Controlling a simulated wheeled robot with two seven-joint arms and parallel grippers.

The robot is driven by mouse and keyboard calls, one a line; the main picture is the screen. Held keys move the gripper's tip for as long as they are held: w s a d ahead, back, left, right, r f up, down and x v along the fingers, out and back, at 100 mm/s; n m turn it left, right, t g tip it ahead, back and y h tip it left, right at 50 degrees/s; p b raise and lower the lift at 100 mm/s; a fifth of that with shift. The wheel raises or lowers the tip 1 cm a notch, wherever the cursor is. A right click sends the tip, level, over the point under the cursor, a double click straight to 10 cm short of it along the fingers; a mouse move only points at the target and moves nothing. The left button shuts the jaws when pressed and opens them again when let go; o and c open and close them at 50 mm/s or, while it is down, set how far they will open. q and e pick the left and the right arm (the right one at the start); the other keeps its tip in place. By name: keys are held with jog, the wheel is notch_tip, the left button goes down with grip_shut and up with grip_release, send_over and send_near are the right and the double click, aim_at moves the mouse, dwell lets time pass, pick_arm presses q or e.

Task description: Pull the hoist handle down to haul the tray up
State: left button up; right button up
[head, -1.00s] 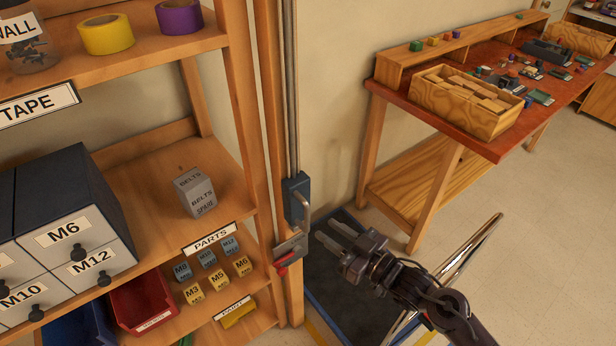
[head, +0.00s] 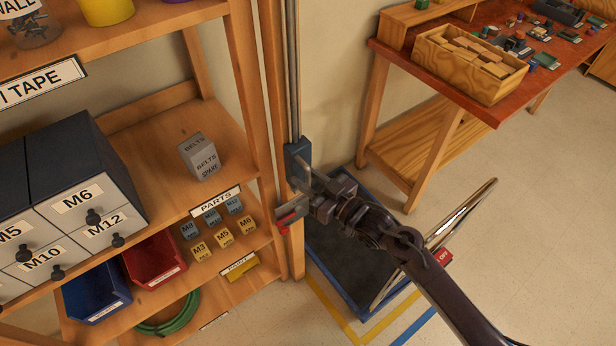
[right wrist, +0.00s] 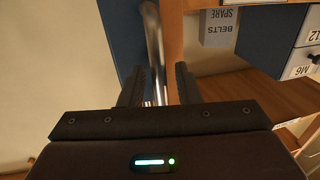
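The hoist handle is a silver bar on a blue block (head: 297,156) that sits on the vertical rails beside the shelf post. In the right wrist view the bar (right wrist: 154,50) stands between my two fingers, with a gap showing on both sides. My right gripper (head: 314,187) is at the handle, open and reaching around the bar; it hides part of it in the head view. A dark tray (head: 328,250) with a blue rim lies low by the floor, below and right of the handle. My left gripper is not in view.
A grey bracket with a red piece (head: 287,221) is on the post just below the handle. The wooden shelf (head: 160,150) with drawers, bins and small boxes stands close on the left. A red-topped workbench (head: 440,85) stands at the back right. Open floor lies at right.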

grip_shut()
jog(key=shift+s+f+b, duration=0.1)
jog(key=shift+f+b, duration=0.65)
jog(key=shift+f, duration=0.2)
jog(key=shift+c, duration=0.3)
grip_release()
jog(key=shift+o, duration=0.3)
jog(key=shift+r, duration=0.1)
